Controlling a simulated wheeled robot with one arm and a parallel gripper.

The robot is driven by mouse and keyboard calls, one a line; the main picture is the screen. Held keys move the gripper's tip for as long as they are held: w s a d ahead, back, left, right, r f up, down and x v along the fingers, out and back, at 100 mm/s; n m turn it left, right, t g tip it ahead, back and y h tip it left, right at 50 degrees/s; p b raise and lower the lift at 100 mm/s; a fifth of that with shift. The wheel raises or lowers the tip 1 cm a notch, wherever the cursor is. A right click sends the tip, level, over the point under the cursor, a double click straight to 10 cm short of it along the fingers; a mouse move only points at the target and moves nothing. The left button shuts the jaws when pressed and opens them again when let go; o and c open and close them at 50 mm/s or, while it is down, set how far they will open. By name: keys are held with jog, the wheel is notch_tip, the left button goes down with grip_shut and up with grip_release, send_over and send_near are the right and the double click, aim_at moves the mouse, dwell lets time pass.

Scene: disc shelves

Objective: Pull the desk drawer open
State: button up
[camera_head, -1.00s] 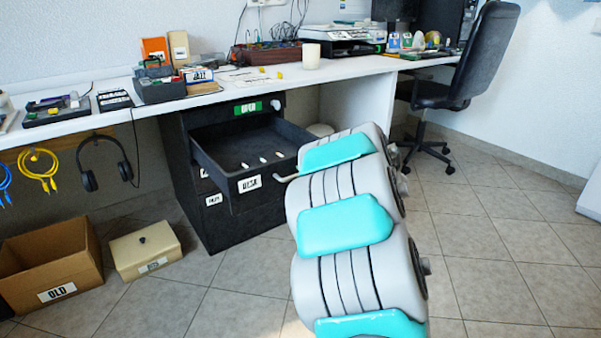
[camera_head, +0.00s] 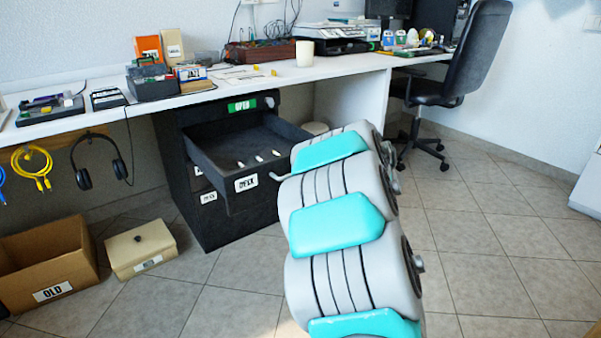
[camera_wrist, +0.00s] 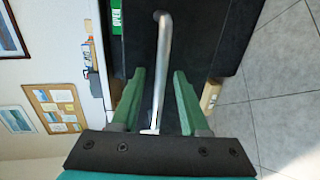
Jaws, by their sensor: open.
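The dark desk drawer (camera_head: 205,163) is pulled out from the black cabinet (camera_head: 180,190) under the desk, with its inside exposed and several small white pieces in it. Its front carries a white label (camera_head: 246,183). The metal bar handle (camera_head: 280,178) juts from the front, partly hidden by my arm. In the wrist view my gripper (camera_wrist: 160,74) is open, with its two green fingers on either side of the handle bar (camera_wrist: 163,50). Gaps show between the bar and both fingers. My arm hides the gripper in the head view.
A cardboard box (camera_head: 80,262) and a beige lidded box (camera_head: 140,250) stand on the floor at left. Headphones (camera_head: 84,178) and cables hang under the desk (camera_head: 300,74). A black office chair (camera_head: 478,65) is at back right. Tiled floor is clear at right.

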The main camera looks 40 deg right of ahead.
jog(key=v, duration=0.7)
jog(key=shift+s, duration=0.45)
jog(key=shift+r, duration=0.1)
